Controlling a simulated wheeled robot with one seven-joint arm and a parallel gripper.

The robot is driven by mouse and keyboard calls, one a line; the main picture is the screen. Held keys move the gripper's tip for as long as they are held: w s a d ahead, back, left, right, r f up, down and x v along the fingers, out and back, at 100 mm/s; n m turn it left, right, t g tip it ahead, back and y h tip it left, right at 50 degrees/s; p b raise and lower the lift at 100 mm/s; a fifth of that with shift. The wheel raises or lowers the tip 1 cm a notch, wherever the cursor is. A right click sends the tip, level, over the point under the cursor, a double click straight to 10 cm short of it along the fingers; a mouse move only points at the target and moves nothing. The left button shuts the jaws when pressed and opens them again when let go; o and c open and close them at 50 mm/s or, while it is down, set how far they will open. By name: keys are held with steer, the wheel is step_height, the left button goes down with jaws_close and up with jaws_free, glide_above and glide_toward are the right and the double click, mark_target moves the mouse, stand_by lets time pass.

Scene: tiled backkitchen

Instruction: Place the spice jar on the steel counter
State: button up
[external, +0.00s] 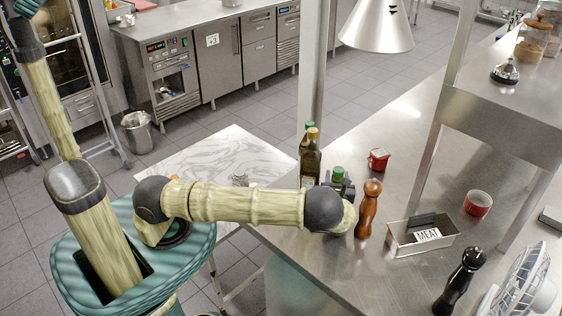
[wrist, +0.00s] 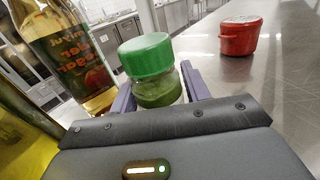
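The spice jar is a small clear jar with green contents and a green lid. In the wrist view the jar (wrist: 158,90) stands between the two fingers of my gripper (wrist: 160,92), which are close against its sides. In the external view only its green lid (external: 338,172) shows clearly; my gripper (external: 341,187) and wrist hide the rest. The steel counter (external: 345,268) lies under and around my gripper, and its surface also shows in the wrist view (wrist: 265,88). The jar's base is hidden, so I cannot tell whether it touches the counter.
Oil and vinegar bottles (external: 310,160) stand just left of my gripper. A wooden mill (external: 368,212) is close on the right. A red pot (external: 378,160), a MEAT tin (external: 405,248), a red cup (external: 478,204) and a black mill (external: 460,282) stand further off.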

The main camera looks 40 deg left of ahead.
steer(key=shift+o, duration=0.9)
steer(key=shift+r, duration=0.2)
steer(key=shift+s+d+f, duration=0.1)
steer(key=shift+s+d, duration=0.15)
steer(key=shift+s, duration=0.05)
steer(key=b+v, duration=0.2)
steer(key=v, duration=0.9)
steer(key=shift+s+b, duration=0.15)
steer(key=shift+b, duration=0.15)
